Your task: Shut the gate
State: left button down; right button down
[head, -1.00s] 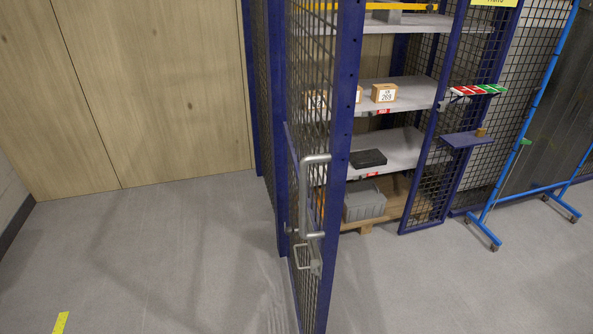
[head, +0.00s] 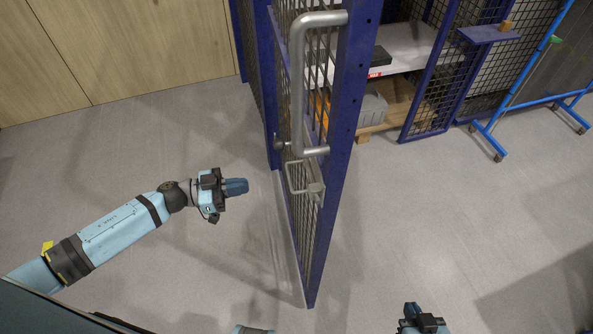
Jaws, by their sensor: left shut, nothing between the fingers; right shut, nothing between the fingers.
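The gate (head: 345,130) is a blue-framed mesh door, standing open and seen nearly edge-on in the middle of the head view. A grey tubular pull handle (head: 298,85) is on it, with a small latch (head: 307,183) below. My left gripper (head: 244,186) is shut and empty, to the left of the gate and pointing at it, apart from the latch. My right gripper (head: 412,308) shows only partly at the bottom edge, right of the gate, touching nothing I can see. Its fingers are small and dark here.
Behind the gate stand shelves (head: 405,58) with a grey bin (head: 372,108) on a wooden pallet. A blue wheeled frame (head: 520,95) stands at the right. The grey floor is clear on both sides of the gate.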

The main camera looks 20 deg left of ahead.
aim_at(306, 176)
pick_arm(q)
jog(key=x, duration=0.4)
jog(key=p+x, duration=0.1)
jog(key=x, duration=0.3)
jog(key=p+x, duration=0.1)
jog(key=x, duration=0.4)
jog(key=shift+s+r, duration=0.25)
jog(key=shift+w+d, duration=0.2)
jog(key=shift+d, duration=0.2)
jog(key=shift+f, duration=0.1)
jog(key=shift+d, duration=0.1)
